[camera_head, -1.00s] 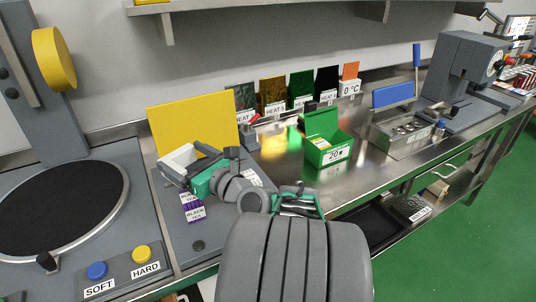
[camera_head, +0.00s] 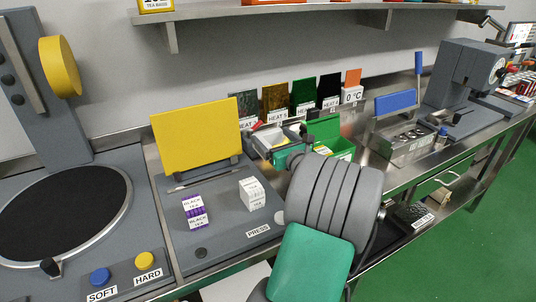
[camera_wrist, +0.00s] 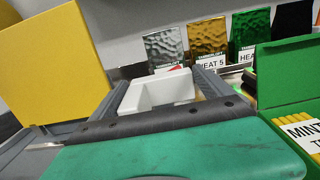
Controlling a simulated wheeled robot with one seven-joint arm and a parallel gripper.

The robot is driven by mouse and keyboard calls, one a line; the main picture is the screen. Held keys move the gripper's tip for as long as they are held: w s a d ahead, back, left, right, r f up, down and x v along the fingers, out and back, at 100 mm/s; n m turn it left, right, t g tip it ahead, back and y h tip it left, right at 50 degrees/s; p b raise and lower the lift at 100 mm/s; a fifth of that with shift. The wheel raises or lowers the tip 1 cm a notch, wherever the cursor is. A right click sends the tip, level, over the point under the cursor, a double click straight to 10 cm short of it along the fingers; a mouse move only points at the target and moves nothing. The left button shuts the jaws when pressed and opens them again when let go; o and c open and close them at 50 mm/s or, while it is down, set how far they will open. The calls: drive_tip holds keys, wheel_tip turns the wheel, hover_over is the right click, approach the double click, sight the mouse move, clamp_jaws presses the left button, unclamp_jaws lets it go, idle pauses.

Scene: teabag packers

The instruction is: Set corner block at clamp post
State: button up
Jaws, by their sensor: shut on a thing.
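My gripper (camera_head: 280,143) is shut on a white block (camera_wrist: 160,92), seen between its two grey fingers in the wrist view. The block has a raised, angled wall. In the head view the white block (camera_head: 270,138) shows in part, just right of the yellow panel and above the bench; my arm hides much of the area. A small red handle (camera_head: 258,125) shows right behind the block, and a bit of red (camera_wrist: 177,67) shows behind it in the wrist view. I cannot tell whether the block touches a clamp post or the surface.
The upright yellow panel (camera_head: 197,137) stands left of the gripper. The open green box (camera_head: 325,130) stands close on the right. Heat plates (camera_head: 275,103) line the wall.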

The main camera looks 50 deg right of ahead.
drive_tip(key=w+f, duration=0.1)
drive_tip(key=f, duration=0.1)
drive_tip(key=w+d+f, duration=0.1)
drive_tip(key=f, duration=0.1)
drive_tip(key=w+f+b, duration=0.1)
drive_tip(key=f, duration=0.1)
drive_tip(key=shift+w+d+f, duration=0.1)
drive_tip(key=shift+d+f, duration=0.05)
drive_tip(key=shift+f, duration=0.55)
drive_tip(key=o, duration=1.5)
drive_tip(key=shift+r, duration=0.1)
drive_tip(key=v, duration=1.2)
drive_tip(key=shift+r, duration=0.1)
